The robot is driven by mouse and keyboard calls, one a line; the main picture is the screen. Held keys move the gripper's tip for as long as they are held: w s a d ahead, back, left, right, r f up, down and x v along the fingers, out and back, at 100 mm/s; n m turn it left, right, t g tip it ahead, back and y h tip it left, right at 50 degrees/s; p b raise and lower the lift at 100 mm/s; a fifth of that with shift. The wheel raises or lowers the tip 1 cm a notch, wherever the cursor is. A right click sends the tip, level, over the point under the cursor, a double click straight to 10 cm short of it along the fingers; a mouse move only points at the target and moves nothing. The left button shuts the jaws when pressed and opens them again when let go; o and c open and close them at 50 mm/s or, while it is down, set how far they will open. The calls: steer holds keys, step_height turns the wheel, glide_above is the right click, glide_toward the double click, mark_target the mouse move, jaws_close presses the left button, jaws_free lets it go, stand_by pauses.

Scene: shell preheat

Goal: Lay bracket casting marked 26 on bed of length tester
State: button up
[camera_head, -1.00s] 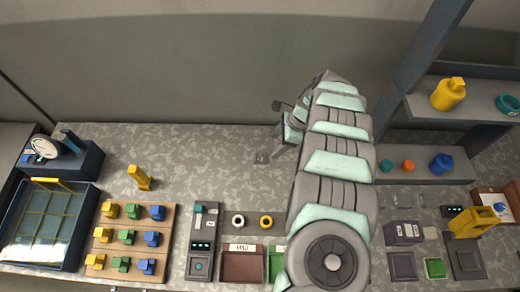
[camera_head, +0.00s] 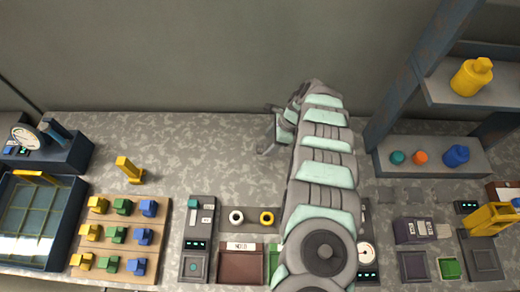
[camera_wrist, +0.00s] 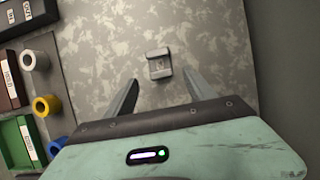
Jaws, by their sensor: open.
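A small grey bracket-like piece (camera_wrist: 158,64) with raised ends lies on the mottled bench in the wrist view. No number on it is legible. My gripper (camera_wrist: 162,92) is open and empty, with its fingers apart and the grey piece just beyond and between their tips. In the head view my gripper (camera_head: 266,130) hangs over the back middle of the bench, and the grey piece is not clear there. A grey device with a slider and green display (camera_head: 198,240) stands at front middle-left. I cannot tell whether it is the length tester.
A reddish-brown bin (camera_head: 240,264) and a green bin (camera_wrist: 22,150) stand near a white ring (camera_head: 236,216) and a yellow ring (camera_head: 267,217). A wooden board (camera_head: 120,244) holds coloured blocks. A shelf (camera_head: 432,162) stands right.

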mark_target(260, 150)
steer(key=shift+a+b+x, duration=0.25)
steer(key=shift+b+x, duration=0.45)
steer(key=shift+x, duration=1.95)
steer(key=shift+w+r, duration=0.1)
steer(key=shift+r, duration=0.15)
steer(key=shift+c, duration=0.3)
jaws_close()
